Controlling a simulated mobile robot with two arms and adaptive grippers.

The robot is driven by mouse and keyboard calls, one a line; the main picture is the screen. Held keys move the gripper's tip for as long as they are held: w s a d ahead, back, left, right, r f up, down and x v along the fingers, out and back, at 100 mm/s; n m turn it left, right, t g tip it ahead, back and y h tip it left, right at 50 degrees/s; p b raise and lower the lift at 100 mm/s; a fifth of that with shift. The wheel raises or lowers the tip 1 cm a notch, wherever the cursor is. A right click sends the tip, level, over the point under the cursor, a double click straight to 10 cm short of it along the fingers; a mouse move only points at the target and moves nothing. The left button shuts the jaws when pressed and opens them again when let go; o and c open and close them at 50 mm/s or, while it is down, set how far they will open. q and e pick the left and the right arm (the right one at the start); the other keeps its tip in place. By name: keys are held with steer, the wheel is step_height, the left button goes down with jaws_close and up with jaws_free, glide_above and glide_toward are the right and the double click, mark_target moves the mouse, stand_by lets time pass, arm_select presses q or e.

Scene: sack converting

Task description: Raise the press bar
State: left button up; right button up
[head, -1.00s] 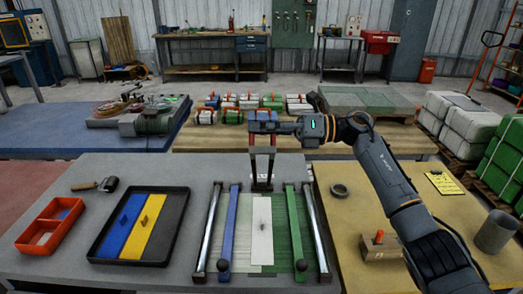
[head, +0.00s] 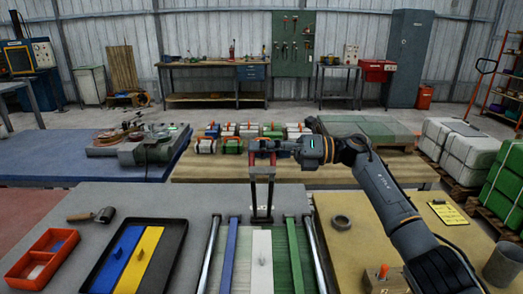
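An upright dark frame with two posts, red toward the top (head: 262,190), stands at the far end of the strips on the grey table; it appears to be the press bar's handle. My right gripper (head: 262,153) reaches in from the right and is at the top of this frame. Its fingers are too small and overlapped to tell whether they are shut on it. A white strip (head: 262,262) lies in front of the frame, between a blue rail (head: 230,258) and a green rail (head: 296,258). My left gripper is out of view.
A tan table (head: 350,250) at right holds a ring (head: 341,222). Several bundles (head: 232,146) stand behind the gripper.

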steer(key=d, duration=1.2)
steer(key=shift+f, duration=0.1)
